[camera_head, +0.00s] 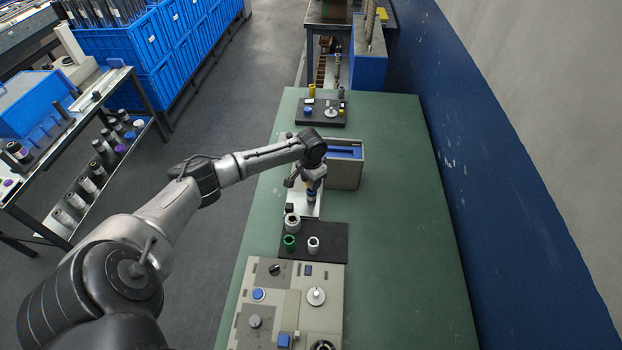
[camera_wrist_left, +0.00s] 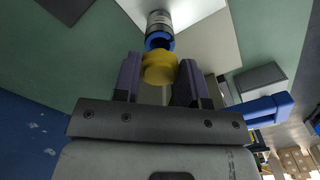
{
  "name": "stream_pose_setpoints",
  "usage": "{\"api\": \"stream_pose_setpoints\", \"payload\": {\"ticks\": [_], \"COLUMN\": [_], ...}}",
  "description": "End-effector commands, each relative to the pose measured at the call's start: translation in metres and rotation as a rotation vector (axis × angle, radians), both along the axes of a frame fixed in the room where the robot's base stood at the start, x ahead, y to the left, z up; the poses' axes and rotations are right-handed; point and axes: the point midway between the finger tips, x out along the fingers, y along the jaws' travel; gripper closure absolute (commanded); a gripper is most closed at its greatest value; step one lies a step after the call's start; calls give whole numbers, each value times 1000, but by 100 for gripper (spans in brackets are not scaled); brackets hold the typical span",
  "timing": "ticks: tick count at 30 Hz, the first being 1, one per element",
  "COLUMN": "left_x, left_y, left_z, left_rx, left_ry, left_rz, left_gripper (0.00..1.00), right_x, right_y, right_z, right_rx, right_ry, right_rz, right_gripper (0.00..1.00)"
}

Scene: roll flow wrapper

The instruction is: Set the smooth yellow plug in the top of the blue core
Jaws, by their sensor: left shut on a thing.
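My left gripper (camera_head: 312,180) is over the pale plate near the middle of the green table. In the left wrist view its two fingers (camera_wrist_left: 159,72) are shut on the smooth yellow plug (camera_wrist_left: 159,66). The blue core (camera_wrist_left: 160,42) is a dark and grey cylinder with a blue rim, directly beyond the plug in line with it. In the head view the core (camera_head: 311,196) stands upright under the gripper. The plug overlaps the core's rim in the wrist view, and I cannot tell whether it is seated or just above. My right gripper is not in view.
A grey box with a blue inside (camera_head: 357,172) stands close right of the gripper. A black mat (camera_head: 333,244) with white and green rings lies nearer, before a beige control panel (camera_head: 270,297). A black tray (camera_head: 336,119) with small parts is farther back. The table's right side is clear.

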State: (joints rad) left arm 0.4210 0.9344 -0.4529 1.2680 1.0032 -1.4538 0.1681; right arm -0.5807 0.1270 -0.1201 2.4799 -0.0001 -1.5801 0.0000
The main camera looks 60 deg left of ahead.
Motion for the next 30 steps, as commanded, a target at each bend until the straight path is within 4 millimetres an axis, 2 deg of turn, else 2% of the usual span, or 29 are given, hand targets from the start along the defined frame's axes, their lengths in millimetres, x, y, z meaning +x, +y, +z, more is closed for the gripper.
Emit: {"api": "stream_pose_setpoints", "payload": {"ticks": [30], "left_x": [0], "left_y": [0], "left_z": [-8], "left_rx": [1], "left_ry": [0], "left_rz": [-1], "left_gripper": [83], "right_x": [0], "right_y": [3], "right_z": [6], "right_rx": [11], "right_ry": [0], "right_rz": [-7], "right_gripper": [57]}}
